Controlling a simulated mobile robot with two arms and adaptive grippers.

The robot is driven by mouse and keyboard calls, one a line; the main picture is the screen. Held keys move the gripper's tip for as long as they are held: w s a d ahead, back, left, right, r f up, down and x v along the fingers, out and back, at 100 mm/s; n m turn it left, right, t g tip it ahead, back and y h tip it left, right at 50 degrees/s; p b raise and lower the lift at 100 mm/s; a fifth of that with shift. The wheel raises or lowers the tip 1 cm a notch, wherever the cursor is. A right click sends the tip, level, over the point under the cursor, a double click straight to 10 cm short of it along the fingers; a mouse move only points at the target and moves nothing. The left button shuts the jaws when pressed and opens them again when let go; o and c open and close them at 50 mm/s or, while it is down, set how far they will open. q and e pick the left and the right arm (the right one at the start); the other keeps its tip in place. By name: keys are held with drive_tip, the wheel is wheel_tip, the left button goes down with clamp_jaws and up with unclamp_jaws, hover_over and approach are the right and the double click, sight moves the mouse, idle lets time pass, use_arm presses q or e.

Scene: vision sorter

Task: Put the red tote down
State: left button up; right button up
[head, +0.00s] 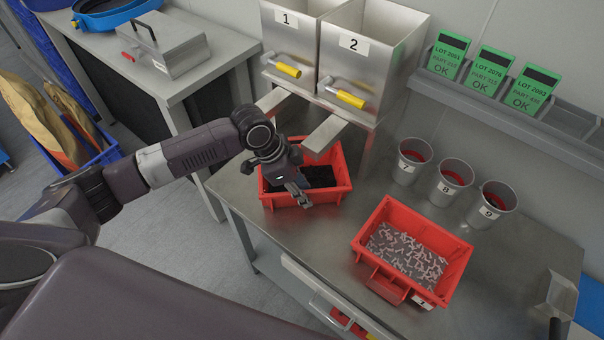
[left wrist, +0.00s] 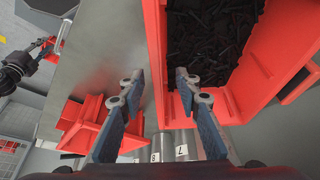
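A red tote (head: 337,172) with black parts in it stands on the metal workbench, below two numbered hoppers. It also shows in the left wrist view (left wrist: 262,84), its contents loose and dark. My left gripper (head: 300,195) is at the tote's near wall. In the left wrist view its fingers (left wrist: 158,88) are apart, with a tote wall showing between them; contact cannot be made out. A second red tote (head: 459,263), holding small pale parts, stands further right. A dark jointed shape at the left of the wrist view looks like my right arm; its fingers are unclear.
Cups (head: 411,160) numbered 7, 8 and 9 stand behind the second tote. Hopper 2 (head: 365,65) and its chute rise close behind the first tote. A side table (head: 215,62) carries a metal box. Bare bench lies between the totes.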

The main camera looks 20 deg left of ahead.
use_arm(q)
drive_tip(key=shift+c, duration=0.3)
drive_tip(key=c, duration=0.8)
